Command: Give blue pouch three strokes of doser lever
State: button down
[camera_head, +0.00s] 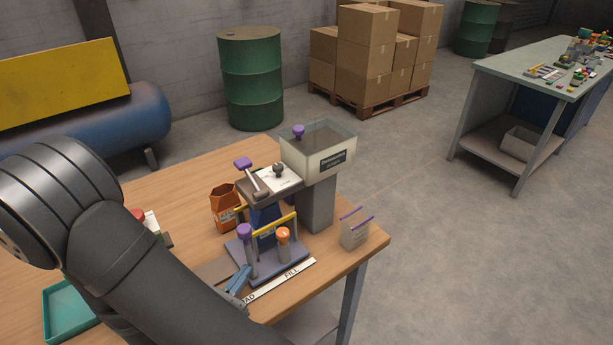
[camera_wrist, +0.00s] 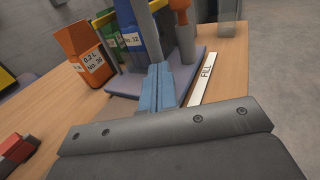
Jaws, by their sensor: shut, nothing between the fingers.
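The blue pouch (camera_head: 264,217) stands under the doser (camera_head: 318,155), partly hidden by the posts and a yellow bar. It also shows in the wrist view (camera_wrist: 136,38), beside a green pouch (camera_wrist: 110,44). The doser lever (camera_head: 243,164) has a purple grip on a grey arm above the spout plate. My gripper (camera_head: 240,282) has blue fingers, closed together and empty, low at the front edge of the grey-purple base (camera_head: 282,265). Its fingers (camera_wrist: 159,75) point toward the base in the wrist view.
An orange pouch (camera_head: 224,208) stands left of the base. Posts with purple (camera_head: 245,231) and orange (camera_head: 283,234) knobs rise from the base. A white FILL strip (camera_head: 285,278) lies in front. A beige box (camera_head: 354,232) is right, a teal tray (camera_head: 68,312) left.

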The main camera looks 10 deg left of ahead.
jog(key=shift+r, duration=0.15)
jog(key=shift+d+r+m+h, duration=0.1)
jog(key=shift+r+m+h, duration=0.4)
jog(key=shift+m+h, duration=0.3)
jog(key=s+d+r+m+g+h, duration=0.2)
jog(key=s+d+r+m+g, duration=0.25)
jog(key=d+m+g, duration=0.25)
jog(key=s+d+r+m+g+h, duration=0.3)
jog(key=d+r+m+g, duration=0.25)
jog(key=m+g, duration=0.2)
jog(key=w+a+r+m+g+y, duration=0.1)
jog(key=w+a+r+g+y, duration=0.3)
jog(key=w+a, duration=0.6)
jog(key=w+a+r+y, duration=0.3)
jog(key=w+r, duration=0.3)
jog(key=r, duration=0.1)
jog(key=w+a+r+t+y, duration=0.1)
jog(key=w+a+r+y, duration=0.1)
jog(key=w+r+y, duration=0.2)
jog(key=w+r+n, duration=0.1)
jog(key=w+r, duration=0.2)
jog(key=r, duration=0.1)
jog(key=shift+w+a, duration=0.25)
jog(key=shift+a, duration=0.15)
